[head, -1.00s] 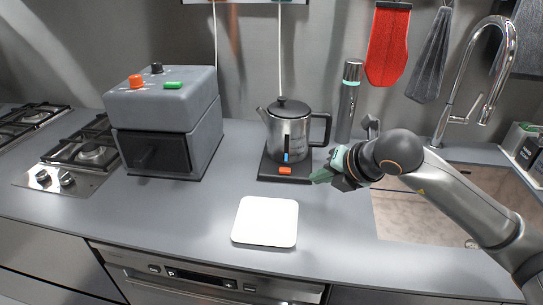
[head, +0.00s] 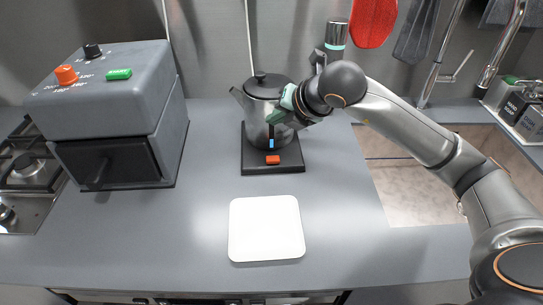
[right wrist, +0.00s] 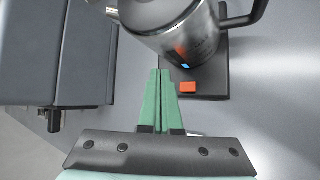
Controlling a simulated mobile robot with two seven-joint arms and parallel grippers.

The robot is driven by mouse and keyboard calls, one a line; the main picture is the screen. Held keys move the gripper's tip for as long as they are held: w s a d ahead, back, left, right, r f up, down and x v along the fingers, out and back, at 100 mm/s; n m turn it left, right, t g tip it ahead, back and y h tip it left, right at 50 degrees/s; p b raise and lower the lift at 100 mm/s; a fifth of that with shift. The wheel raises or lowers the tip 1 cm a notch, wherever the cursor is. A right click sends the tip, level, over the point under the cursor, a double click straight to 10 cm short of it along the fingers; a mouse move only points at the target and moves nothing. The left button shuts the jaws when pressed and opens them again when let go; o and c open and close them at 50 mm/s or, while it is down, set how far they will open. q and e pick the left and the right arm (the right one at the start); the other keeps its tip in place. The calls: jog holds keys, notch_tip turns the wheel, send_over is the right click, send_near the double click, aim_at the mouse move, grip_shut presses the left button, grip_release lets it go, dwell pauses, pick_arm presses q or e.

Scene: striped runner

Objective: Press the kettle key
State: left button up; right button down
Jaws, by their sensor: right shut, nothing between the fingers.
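The kettle (head: 262,112) is steel with a black lid and stands on a black base (head: 262,160). The orange key (head: 272,159) is on the front part of that base, below a small blue mark on the kettle. My right gripper (head: 272,117) is shut and empty. In the head view it is in front of the kettle and hides part of its right side and handle. In the right wrist view the green fingertips (right wrist: 160,72) are together, beside the kettle (right wrist: 165,25) and to the left of the orange key (right wrist: 187,87). My left gripper is not in view.
A grey oven-like box (head: 110,115) with knobs and a green button stands left of the kettle. A white square board (head: 266,228) lies in front of the base. A sink (head: 410,190) is at the right. The counter around the board is clear.

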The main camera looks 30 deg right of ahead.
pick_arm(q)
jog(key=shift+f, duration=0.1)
pick_arm(e)
jog(key=shift+f, duration=0.1)
jog(key=b, duration=0.6)
send_over(273, 160)
jog(key=f, duration=0.7)
jog(key=shift+s+d+f, duration=0.1)
jog(key=shift+s+f, duration=0.25)
jog(key=shift+f, duration=0.05)
jog(key=shift+f+b, duration=0.3)
jog(key=shift+f, duration=0.15)
pick_arm(q)
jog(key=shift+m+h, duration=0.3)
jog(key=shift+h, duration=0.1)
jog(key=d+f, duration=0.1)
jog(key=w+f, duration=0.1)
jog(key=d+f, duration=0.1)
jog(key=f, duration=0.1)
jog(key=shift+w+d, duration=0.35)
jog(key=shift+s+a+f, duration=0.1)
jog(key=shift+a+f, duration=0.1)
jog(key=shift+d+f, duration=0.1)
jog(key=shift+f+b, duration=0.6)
jog(key=shift+b, duration=0.1)
pick_arm(e)
jog(key=shift+f, duration=0.4)
